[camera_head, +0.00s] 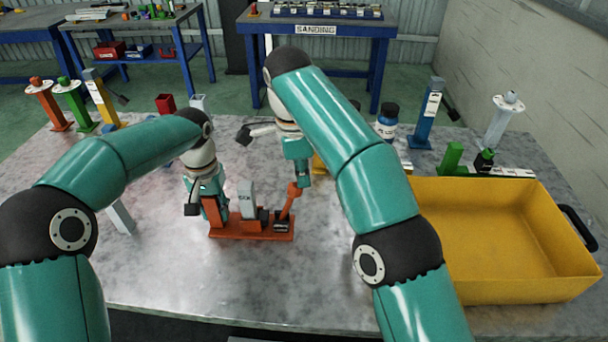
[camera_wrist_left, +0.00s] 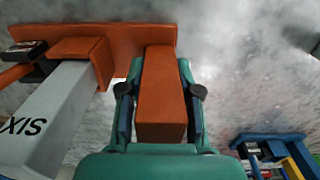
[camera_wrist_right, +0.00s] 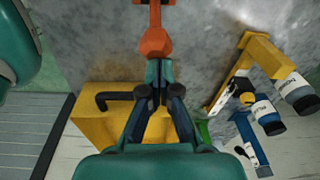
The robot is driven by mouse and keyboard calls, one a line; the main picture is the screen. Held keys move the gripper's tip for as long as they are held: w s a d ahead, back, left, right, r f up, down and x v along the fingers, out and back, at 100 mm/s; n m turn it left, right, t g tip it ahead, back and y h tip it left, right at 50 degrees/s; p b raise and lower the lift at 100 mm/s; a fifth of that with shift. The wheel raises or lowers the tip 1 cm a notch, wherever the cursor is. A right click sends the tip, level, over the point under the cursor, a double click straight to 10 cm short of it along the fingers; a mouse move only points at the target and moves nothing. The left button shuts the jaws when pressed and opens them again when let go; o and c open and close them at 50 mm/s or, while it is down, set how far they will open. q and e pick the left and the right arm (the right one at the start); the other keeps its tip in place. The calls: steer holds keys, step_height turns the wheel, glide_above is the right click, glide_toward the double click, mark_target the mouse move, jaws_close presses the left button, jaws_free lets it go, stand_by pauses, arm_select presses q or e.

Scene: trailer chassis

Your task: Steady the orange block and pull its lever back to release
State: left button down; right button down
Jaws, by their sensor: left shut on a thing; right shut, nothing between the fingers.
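The orange block's base (camera_head: 250,232) stands on the table in front of me. My left gripper (camera_head: 205,192) is shut on the orange upright (camera_wrist_left: 160,95) at the base's left end, with a finger on either side. A grey bar with black lettering (camera_head: 246,200) stands in the middle of the base. The orange lever (camera_head: 288,208) rises at the right end and leans to the right. My right gripper (camera_wrist_right: 160,72) is shut and empty, its tips close to the lever's rounded top (camera_wrist_right: 155,42); I cannot tell whether they touch.
A yellow bin (camera_head: 500,240) fills the right of the table. Bottles (camera_head: 387,120) and a blue post (camera_head: 428,115) stand at the back right. Red (camera_head: 48,104), green and yellow posts stand at the back left. A grey piece (camera_head: 121,217) lies left of the base. The table's front is clear.

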steer(key=shift+s+a+f, duration=0.1)
steer(key=shift+a+f, duration=0.2)
steer(key=shift+f, duration=0.2)
steer(key=shift+r, duration=0.35)
steer(key=shift+d+r, duration=0.1)
steer(key=shift+r, duration=0.3)
steer(key=shift+d+r, duration=0.1)
